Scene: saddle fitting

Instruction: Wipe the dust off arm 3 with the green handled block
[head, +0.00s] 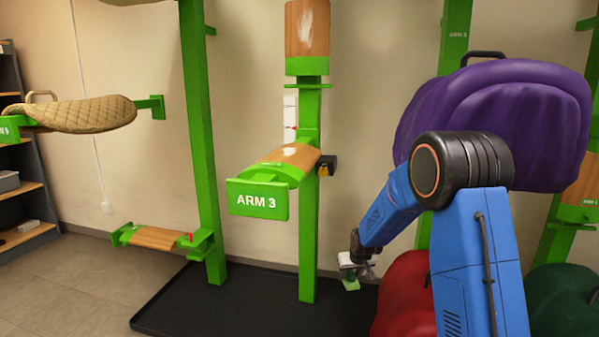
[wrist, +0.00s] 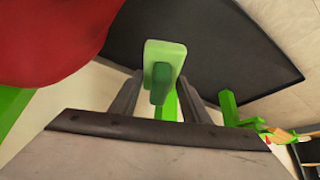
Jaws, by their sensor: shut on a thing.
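Arm 3 (head: 292,156) is a wooden-topped arm on a green post, with a green "ARM 3" sign at its front end. A pale, whitish patch of dust lies on its wooden top. My gripper (head: 355,264) is below and to the right of arm 3, apart from it, low in front of the wall. It is shut on the handle of the green handled block (head: 350,284). In the wrist view the block (wrist: 171,52) shows pale green, its darker green handle between the fingers. The block's far face is hidden there.
A purple saddle cover (head: 500,110) bulges at the right, behind my arm. A red rounded thing (head: 405,295) stands low beside my gripper. A quilted tan saddle (head: 80,112) sits on an arm at left. A lower wooden arm (head: 155,238) and a black floor mat (head: 240,310) lie below.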

